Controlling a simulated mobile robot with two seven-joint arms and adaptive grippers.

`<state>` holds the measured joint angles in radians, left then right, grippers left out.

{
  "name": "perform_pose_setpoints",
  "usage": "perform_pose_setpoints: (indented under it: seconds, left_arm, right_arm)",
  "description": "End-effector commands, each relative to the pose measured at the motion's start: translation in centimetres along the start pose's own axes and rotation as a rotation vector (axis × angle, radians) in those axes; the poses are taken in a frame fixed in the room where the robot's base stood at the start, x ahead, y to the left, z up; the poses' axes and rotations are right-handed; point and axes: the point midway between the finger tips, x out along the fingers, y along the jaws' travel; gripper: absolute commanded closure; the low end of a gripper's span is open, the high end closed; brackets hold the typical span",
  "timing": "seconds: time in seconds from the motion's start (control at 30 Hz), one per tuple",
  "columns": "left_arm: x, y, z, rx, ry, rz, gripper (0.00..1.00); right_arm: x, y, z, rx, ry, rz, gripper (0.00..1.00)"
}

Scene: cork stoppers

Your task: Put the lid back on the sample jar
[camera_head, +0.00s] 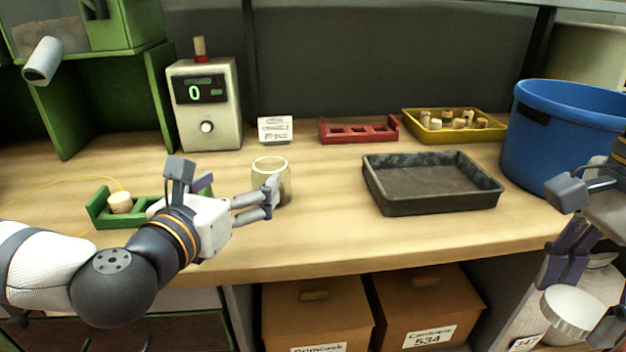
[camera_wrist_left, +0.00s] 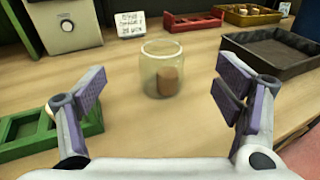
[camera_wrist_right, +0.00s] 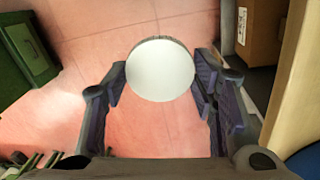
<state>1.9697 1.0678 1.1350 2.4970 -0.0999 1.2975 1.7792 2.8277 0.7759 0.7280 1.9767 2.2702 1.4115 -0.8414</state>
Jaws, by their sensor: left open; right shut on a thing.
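The sample jar (camera_head: 259,172) is clear glass with no lid on it and stands upright on the bench. In the left wrist view the jar (camera_wrist_left: 161,58) holds a cork (camera_wrist_left: 168,80). My left gripper (camera_head: 270,196) is open at the jar; in the left wrist view the jar stands ahead, between and beyond the fingers, apparently untouched. The lid (camera_head: 573,311) is a pale round disc. My right gripper (camera_wrist_right: 160,80) is shut on the lid (camera_wrist_right: 160,68), holding it in front of the bench at lower right, above the pink floor.
A dark tray (camera_head: 480,204), blue bin (camera_head: 548,140), yellow tray (camera_head: 492,134) of corks and red rack (camera_head: 358,138) stand on the bench. A counter device (camera_head: 206,140) and small sign (camera_head: 275,129) are behind the jar. A green holder (camera_head: 98,210) is left.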

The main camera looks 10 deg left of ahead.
Motion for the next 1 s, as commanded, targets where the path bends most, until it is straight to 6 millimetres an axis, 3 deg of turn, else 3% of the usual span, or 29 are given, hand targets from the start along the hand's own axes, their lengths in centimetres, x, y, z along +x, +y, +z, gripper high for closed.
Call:
perform_pose_setpoints:
  seconds: [0.2,0.6,0.8,1.0]
  left_arm:
    - [1.8,0.0,-1.4,-0.002,0.018,-0.001,0.16]
    - [4.8,-0.1,-1.1,0.000,0.010,-0.002,0.16]
    - [6.6,-0.1,-0.1,0.002,0.002,-0.002,0.16]
    - [6.8,-0.1,-0.1,0.002,0.001,-0.002,0.16]
  right_arm:
    - [4.9,-1.0,-0.1,0.000,-0.006,0.086,0.56]
    - [13.4,-2.0,-0.2,0.000,-0.016,0.210,0.56]
    - [12.8,-2.0,-0.2,0.000,-0.016,0.202,0.56]
    - [12.8,-1.9,-0.2,0.000,-0.015,0.202,0.56]
